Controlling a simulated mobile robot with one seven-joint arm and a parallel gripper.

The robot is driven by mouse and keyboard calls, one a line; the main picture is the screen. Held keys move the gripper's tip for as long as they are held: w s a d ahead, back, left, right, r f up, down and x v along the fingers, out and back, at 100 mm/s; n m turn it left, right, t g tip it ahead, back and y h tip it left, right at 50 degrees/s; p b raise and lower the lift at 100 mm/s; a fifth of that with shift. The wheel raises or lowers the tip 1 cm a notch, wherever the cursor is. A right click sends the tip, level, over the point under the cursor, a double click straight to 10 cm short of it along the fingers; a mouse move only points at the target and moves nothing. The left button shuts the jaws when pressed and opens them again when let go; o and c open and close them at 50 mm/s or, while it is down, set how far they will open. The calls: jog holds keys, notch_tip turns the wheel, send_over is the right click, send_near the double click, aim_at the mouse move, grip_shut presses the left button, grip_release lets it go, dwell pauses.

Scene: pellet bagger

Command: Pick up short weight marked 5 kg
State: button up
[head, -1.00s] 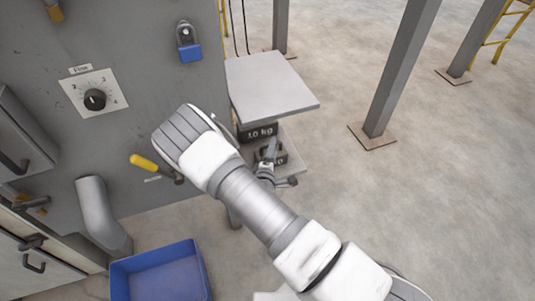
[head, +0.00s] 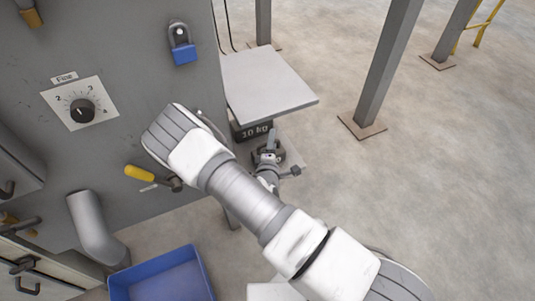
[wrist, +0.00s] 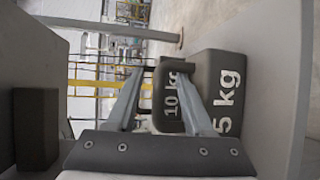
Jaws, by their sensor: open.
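The short dark weight marked 5 kg (wrist: 228,88) lies at the right of the wrist view, turned sideways, with a dark handle (wrist: 162,128) on its left side. In the head view my gripper (head: 274,158) mostly hides this weight (head: 257,154). My gripper (wrist: 160,76) is open and empty, its two fingers reaching to either side of the handle. I cannot tell the depth between fingertips and handle. A taller weight marked 10 kg (head: 252,131) stands behind, under the grey platform; its marking (wrist: 172,95) also shows between my fingers.
The platform (head: 266,82) overhangs the weights. A blue bin (head: 165,270) stands below. A steel post (head: 385,70) stands right; floor there is clear.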

jog(key=shift+c, duration=0.4)
grip_shut()
jog(key=shift+r, duration=0.1)
dwell(0.8)
